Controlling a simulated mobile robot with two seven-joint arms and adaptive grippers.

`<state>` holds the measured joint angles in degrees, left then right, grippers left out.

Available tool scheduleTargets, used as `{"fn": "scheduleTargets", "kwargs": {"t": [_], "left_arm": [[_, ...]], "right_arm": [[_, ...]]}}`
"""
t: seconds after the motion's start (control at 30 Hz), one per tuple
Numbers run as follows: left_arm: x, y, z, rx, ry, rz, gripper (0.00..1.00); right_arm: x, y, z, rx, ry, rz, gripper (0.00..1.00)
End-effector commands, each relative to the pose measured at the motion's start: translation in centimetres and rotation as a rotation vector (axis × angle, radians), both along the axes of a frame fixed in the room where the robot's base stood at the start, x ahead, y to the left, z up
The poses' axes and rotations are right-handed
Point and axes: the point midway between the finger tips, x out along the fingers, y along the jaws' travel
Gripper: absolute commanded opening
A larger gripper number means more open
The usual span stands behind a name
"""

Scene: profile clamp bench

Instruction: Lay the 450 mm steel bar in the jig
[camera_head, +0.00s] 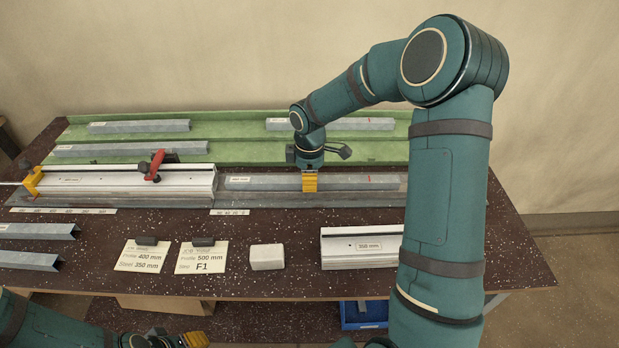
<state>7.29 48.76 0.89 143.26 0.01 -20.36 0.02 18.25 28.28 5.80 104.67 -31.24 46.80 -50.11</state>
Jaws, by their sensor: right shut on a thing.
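My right gripper (310,184) points down with its yellow fingertips shut on a grey steel bar (265,183). This bar has a small label, too small to read, and a red mark toward its right end. It lies along the grey jig (120,199), right of a white profile (120,181); I cannot tell whether it rests fully on the jig. The bar's right end is close to my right arm. A red clamp (153,165) stands on the white profile, and a yellow stop (33,181) is at its left end. My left gripper (190,341) is partly cut off at the bottom edge, its opening unclear.
Other steel bars (140,126) lie on the green rack (235,150) behind and at the front left (40,231). Two cards (142,257), a pale block (267,257) and a short white profile (350,258) occupy the front. A blue bin (363,315) sits below.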

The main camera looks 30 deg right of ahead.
Motion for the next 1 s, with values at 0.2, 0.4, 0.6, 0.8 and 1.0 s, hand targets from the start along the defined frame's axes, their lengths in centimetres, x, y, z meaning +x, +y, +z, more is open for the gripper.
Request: {"fn": "scheduleTargets", "kwargs": {"t": [0.2,0.4,0.6,0.8,1.0], "left_arm": [[0.1,0.0,-0.3,0.000,-0.002,0.001,0.47],[0.1,0.0,-0.4,0.000,-0.002,0.001,0.47],[0.1,0.0,-0.4,0.000,-0.002,0.001,0.47],[0.1,0.0,-0.4,0.000,-0.002,0.001,0.47],[0.0,0.0,0.2,0.000,0.000,0.000,0.47]], "right_arm": [[0.0,0.0,-0.6,0.000,0.000,0.001,0.00],[-0.2,0.1,-1.1,0.002,0.007,0.001,0.38],[-0.3,0.1,-1.3,0.003,0.011,0.001,0.52],[-0.3,0.1,-1.3,0.003,0.013,0.001,0.52],[-0.3,0.1,-0.1,0.003,0.012,0.001,0.52]]}}
